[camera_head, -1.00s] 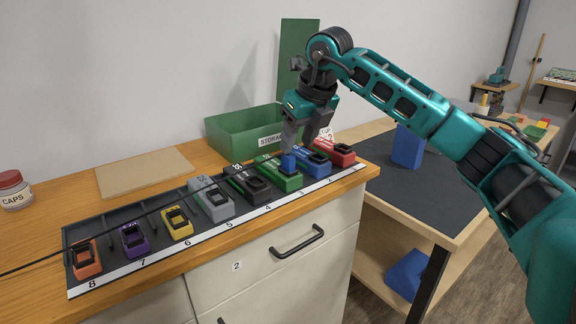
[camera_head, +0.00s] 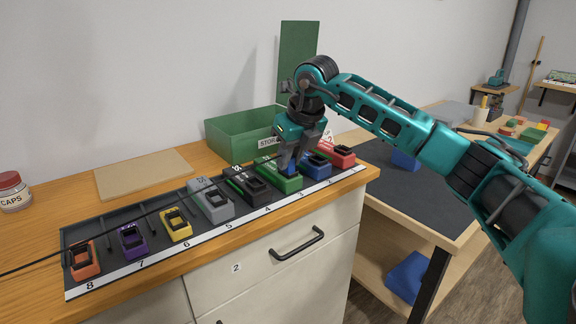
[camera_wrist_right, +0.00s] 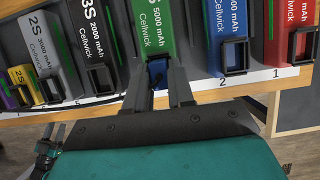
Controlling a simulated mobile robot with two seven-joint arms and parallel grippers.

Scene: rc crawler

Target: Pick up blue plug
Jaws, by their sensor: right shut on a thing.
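The blue plug (camera_wrist_right: 157,73) shows between my right fingertips in the wrist view, at the front end of the green battery (camera_wrist_right: 150,25). The green battery lies in the tray and also shows in the head view (camera_head: 283,182). My right gripper (camera_head: 287,168) points down over that battery's front end and is shut on the plug. In the wrist view its two dark fingers (camera_wrist_right: 160,82) flank the plug. In the head view the fingers mostly hide the plug.
A numbered tray (camera_head: 110,278) holds several batteries; a blue battery (camera_head: 316,165) and a red one (camera_head: 341,156) lie right of the green one. A green storage bin (camera_head: 228,138) stands behind. A black cable (camera_head: 150,213) crosses the tray. A wooden board (camera_head: 143,173) lies at the left.

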